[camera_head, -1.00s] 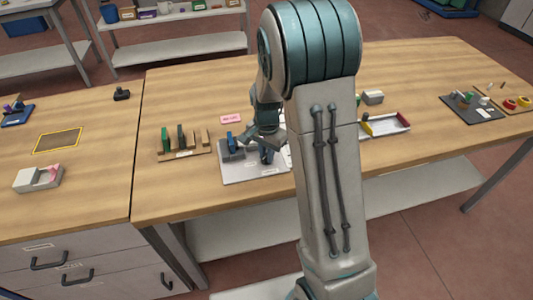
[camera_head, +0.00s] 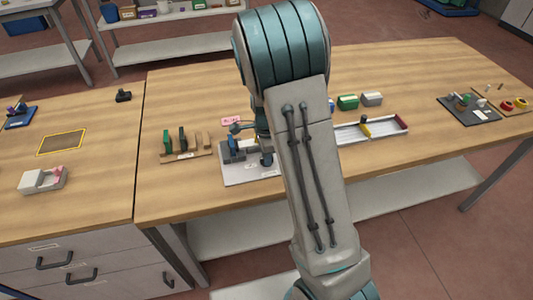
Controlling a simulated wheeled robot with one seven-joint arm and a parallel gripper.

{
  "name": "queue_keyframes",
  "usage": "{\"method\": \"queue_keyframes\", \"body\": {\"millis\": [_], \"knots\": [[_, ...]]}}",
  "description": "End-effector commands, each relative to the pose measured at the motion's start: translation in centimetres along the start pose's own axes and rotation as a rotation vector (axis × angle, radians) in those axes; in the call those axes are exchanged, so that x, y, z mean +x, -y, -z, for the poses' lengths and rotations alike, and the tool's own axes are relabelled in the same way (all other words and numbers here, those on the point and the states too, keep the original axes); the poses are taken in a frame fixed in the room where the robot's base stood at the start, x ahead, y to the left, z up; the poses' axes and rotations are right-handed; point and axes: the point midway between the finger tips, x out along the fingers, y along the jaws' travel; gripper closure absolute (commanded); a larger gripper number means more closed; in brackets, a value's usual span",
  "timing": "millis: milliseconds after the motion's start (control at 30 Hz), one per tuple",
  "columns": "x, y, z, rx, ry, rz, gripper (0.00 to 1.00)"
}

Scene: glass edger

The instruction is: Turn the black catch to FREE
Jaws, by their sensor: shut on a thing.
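The grey base plate (camera_head: 240,178) of a small fixture lies near the front edge of the middle workbench. Blue-grey blocks (camera_head: 232,150) stand on its left part, and a dark upright round part (camera_head: 267,158) stands on its right part. My gripper (camera_head: 242,130) is low over the back of the fixture, beside the blue-grey blocks. It is shut on a small dark part there, seemingly the black catch, which is too small and too covered to make out. My arm hides the fixture's right side. No FREE marking can be read.
A wooden rack (camera_head: 186,153) with green and dark pieces stands just left of the fixture. A pink label (camera_head: 231,120) lies behind it. A white tray (camera_head: 372,130) and green block (camera_head: 348,102) are right of my arm. The bench behind the rack is clear.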

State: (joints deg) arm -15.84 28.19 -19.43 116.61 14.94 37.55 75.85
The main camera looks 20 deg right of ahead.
Motion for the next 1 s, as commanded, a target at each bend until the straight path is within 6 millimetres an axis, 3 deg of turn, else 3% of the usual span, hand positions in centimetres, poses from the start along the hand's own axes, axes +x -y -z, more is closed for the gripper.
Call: {"method": "queue_keyframes", "body": {"millis": [567,600,667,1000], "knots": [[-0.11,0.12,-0.03,0.031,0.001,0.004,1.0],[-0.11,0.12,-0.03,0.031,0.001,0.004,0.77],[-0.1,0.11,-0.03,0.03,0.001,0.003,0.64],[-0.4,0.08,-0.04,0.029,0.0,0.003,0.64]]}}
